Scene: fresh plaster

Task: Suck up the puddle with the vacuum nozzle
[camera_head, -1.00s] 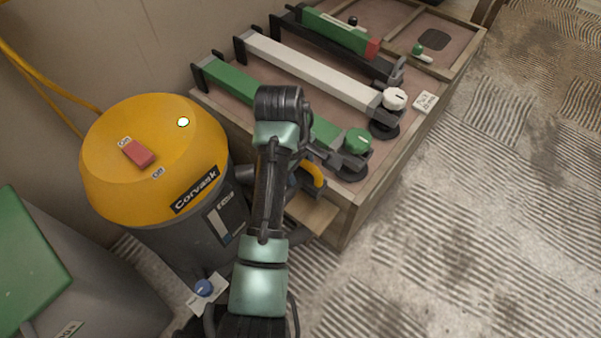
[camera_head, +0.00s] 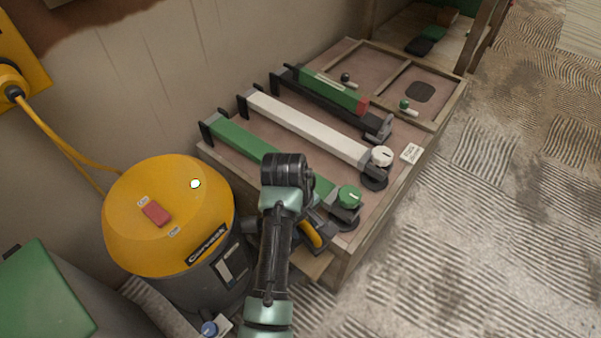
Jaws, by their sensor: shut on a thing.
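My gripper (camera_head: 303,222) is at the near corner of the wooden bench, mostly hidden behind my wrist. It is shut on a yellow-and-black handle (camera_head: 312,235) at the bench's front side, taken as the vacuum nozzle's handle. The nozzle's mouth is hidden. The vacuum (camera_head: 150,240), with a yellow domed top and a dark body, stands to the left of my arm. A red switch (camera_head: 156,213) and a pale lit spot (camera_head: 195,184) show on its top. No clear puddle shows; the ridged floor has darker patches (camera_head: 470,200).
The bench (camera_head: 385,225) carries green, white and black long holders with round knobs. A grey bin with a green lid (camera_head: 40,305) stands at lower left. A yellow cord (camera_head: 60,145) runs to a wall box. The floor at right is open.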

